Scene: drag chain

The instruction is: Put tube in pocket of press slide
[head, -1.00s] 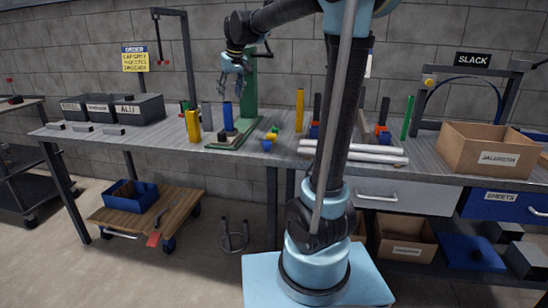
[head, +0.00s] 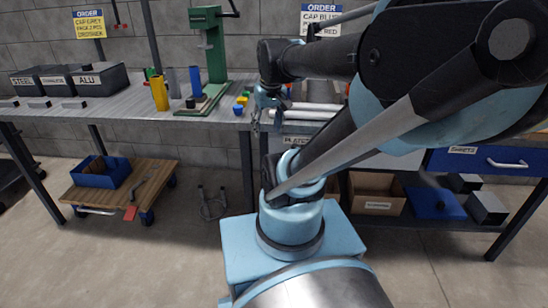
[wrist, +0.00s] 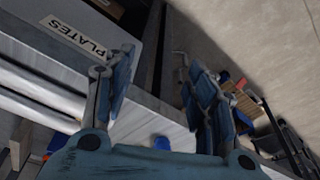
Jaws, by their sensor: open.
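A blue tube (head: 195,81), a grey tube (head: 173,82) and a yellow tube (head: 159,93) stand upright on the left part of the bench, by the green press (head: 213,55). The blue tube is at the press base (head: 207,100); I cannot tell whether it stands on it. A small black part (head: 190,103) sits near the base; the slide's pocket is not clear. My gripper (head: 264,124) hangs at the bench's front edge, right of the press and apart from the tubes. The wrist view shows its fingers (wrist: 160,78) spread, with nothing between them.
Small blue and yellow caps (head: 240,105) lie right of the press, near my gripper. White pipes (head: 312,110) lie farther right. Dark bins (head: 100,77) stand at the bench's left. A wooden cart (head: 150,185) with a blue bin (head: 100,171) stands below.

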